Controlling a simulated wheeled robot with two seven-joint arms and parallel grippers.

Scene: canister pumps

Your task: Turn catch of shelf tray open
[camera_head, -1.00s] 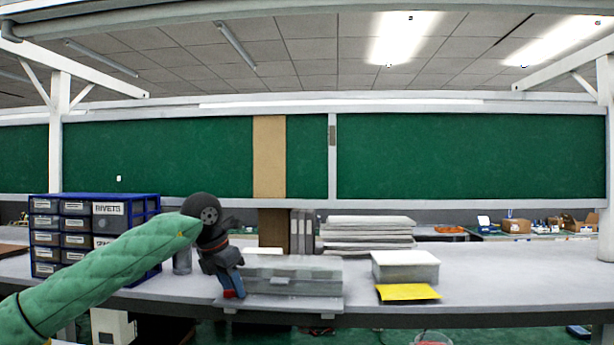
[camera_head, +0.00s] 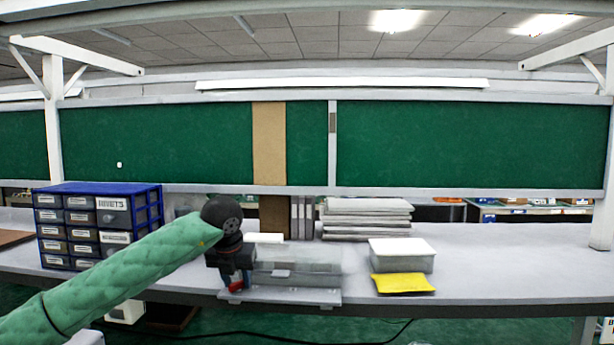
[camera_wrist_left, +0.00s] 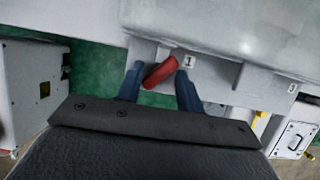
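The shelf tray (camera_head: 310,278) is a grey, see-through box on a grey plate at the bench's front edge, in the middle of the head view. In the left wrist view the tray (camera_wrist_left: 225,28) fills the top, above a small label "1". The red catch (camera_wrist_left: 161,72) lies slanted beside that label. My left gripper (camera_wrist_left: 160,88) has its two blue fingers apart, one on each side of the catch. I cannot tell whether they touch it. In the head view the left gripper (camera_head: 234,283) is at the tray's front left corner, partly hiding it. My right gripper is not in view.
A blue drawer cabinet (camera_head: 84,230) stands left on the bench. A clear box with a white lid (camera_head: 402,255) and a yellow sheet (camera_head: 403,283) are right of the tray. Stacked grey trays (camera_head: 366,218) stand behind. The bench's right part (camera_head: 500,270) is clear.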

